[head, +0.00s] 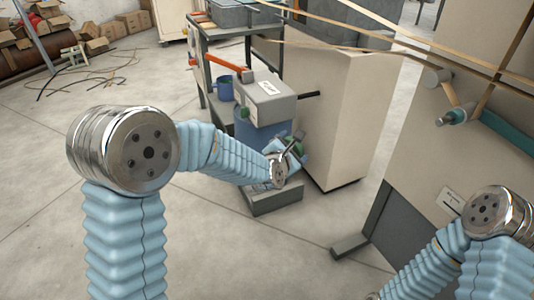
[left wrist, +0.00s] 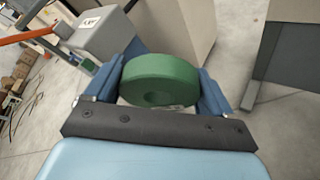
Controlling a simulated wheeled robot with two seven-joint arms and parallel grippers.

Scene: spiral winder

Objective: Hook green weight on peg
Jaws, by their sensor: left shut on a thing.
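The green weight (left wrist: 160,70) is a thick disc with a central hole, and in the left wrist view it sits between the two blue fingers of my left gripper (left wrist: 158,88). The gripper is shut on it. In the head view my left gripper (head: 292,152) is in front of the blue column under a grey box, and only a bit of green shows there, mostly hidden by the gripper. A dark peg (head: 309,95) sticks out to the right from the grey box, above and apart from the gripper. My right gripper does not show; only part of that arm does.
The grey box (head: 267,100) with a white label stands on a blue column and grey base (head: 272,199). A beige cabinet (head: 335,110) stands close to its right. A shelf cart (head: 225,32) with a red-orange bar is behind. Open floor lies at left.

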